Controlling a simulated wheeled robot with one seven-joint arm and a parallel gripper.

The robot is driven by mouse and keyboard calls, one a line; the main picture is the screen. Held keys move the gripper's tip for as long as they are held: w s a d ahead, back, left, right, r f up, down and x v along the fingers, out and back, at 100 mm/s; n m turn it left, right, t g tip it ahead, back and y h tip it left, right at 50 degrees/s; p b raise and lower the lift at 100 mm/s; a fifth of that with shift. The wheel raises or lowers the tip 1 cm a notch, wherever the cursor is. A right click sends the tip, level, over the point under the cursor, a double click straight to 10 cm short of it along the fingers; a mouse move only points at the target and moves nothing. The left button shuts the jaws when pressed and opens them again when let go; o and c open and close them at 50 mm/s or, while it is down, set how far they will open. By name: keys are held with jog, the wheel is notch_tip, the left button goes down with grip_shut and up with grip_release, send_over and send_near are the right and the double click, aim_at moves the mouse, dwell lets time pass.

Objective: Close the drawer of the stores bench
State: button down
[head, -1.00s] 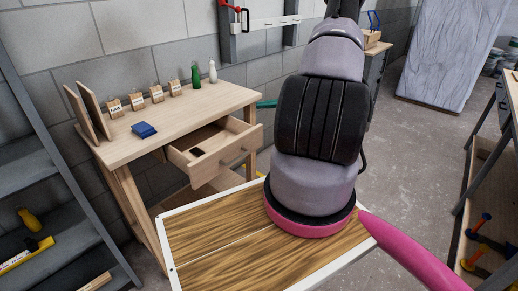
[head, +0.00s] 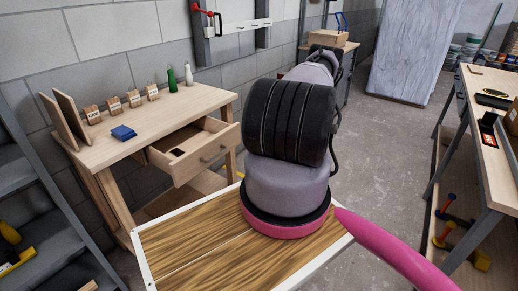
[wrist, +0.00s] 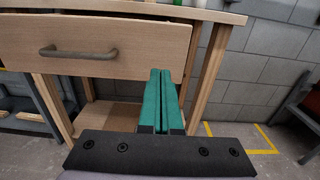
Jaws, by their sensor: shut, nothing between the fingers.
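The stores bench (head: 100,152) is a light wooden table at the left in the head view. Its drawer (head: 200,158) stands pulled out toward me, with a small dark item (head: 177,152) inside. In the wrist view the drawer front (wrist: 120,45) fills the upper left, with a grey bar handle (wrist: 78,53). My gripper (wrist: 162,75) shows green fingers pressed together, with nothing between them. My arm hides the gripper in the head view.
Grey shelving (head: 30,170) is at the left. Another workbench (head: 490,130) is at the right, with open floor between.

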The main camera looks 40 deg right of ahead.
aim_at(234, 137)
jog(key=x, duration=0.8)
jog(key=shift+w, duration=0.15)
jog(key=shift+w+a, duration=0.15)
jog(key=shift+w, duration=0.1)
jog(key=x, duration=2)
jog(key=shift+w+f, duration=0.1)
jog(key=shift+w, duration=0.25)
